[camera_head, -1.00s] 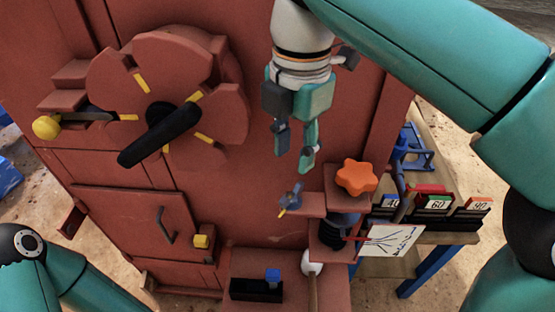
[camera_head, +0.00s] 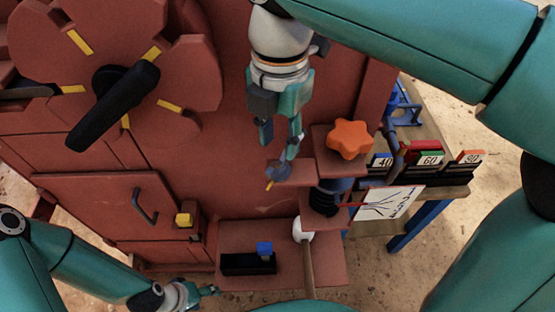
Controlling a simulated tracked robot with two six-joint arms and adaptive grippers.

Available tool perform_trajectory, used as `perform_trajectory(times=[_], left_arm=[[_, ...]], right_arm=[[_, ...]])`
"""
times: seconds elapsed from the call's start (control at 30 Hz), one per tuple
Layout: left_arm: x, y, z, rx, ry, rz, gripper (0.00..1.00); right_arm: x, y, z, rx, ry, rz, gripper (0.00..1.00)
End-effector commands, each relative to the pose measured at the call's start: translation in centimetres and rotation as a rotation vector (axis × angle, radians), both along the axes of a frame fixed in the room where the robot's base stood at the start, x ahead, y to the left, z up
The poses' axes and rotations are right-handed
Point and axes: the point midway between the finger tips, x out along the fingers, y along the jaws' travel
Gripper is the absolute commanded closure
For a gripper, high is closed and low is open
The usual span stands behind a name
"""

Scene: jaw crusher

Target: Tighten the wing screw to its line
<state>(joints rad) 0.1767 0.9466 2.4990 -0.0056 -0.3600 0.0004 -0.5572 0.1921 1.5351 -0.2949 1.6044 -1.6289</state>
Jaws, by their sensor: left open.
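The wing screw (camera_head: 279,170) is small and blue-grey, on a red ledge of the crusher, with a small yellow-orange pointer at its lower left. Its line cannot be made out. My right gripper (camera_head: 281,145) points down just above the wing screw. Its fingers are apart, with a gap between them. The tips overlap the screw's top in the picture; I cannot tell whether they touch it. My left gripper (camera_head: 208,293) is low at the bottom, left of the middle, open and partly seen, far from the screw.
An orange star knob (camera_head: 349,139) sits close right of the screw. A dark lever (camera_head: 115,103) is on the round wheel at left. A black block with a blue piece (camera_head: 264,249) and a white-headed handle (camera_head: 303,230) are below. Numbered blocks (camera_head: 427,158) stand on a bench at right.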

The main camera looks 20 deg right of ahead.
Motion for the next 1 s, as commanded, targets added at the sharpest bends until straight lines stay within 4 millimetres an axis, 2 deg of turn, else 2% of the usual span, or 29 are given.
perform_trajectory(times=[0.03,0.1,0.3,0.7,0.9,0.93,1.0], left_arm=[[0.0,0.0,-0.4,0.0,0.0,0.0,0.36],[0.0,0.0,-0.6,0.0,0.0,0.0,0.36],[0.0,0.0,-1.0,0.0,0.0,0.0,0.36],[0.0,0.0,-1.0,0.0,0.0,0.0,0.36],[0.0,0.0,-1.0,0.0,0.0,0.0,0.36],[0.0,0.0,-1.0,0.0,0.0,0.0,0.36],[0.0,0.0,-1.0,0.0,0.0,0.0,0.36]], right_arm=[[0.0,0.0,-1.2,-0.002,0.002,0.0,0.62],[-0.1,0.0,-2.4,-0.002,0.002,0.0,0.62],[0.0,0.0,-4.5,-0.001,0.001,0.0,0.62],[0.0,0.0,-5.1,0.001,-0.001,0.001,0.62],[0.0,0.1,-5.1,0.001,-0.001,0.001,0.96],[0.0,0.1,-5.1,0.001,-0.001,0.001,1.0],[0.0,0.1,-5.1,0.001,-0.001,0.002,1.0]])
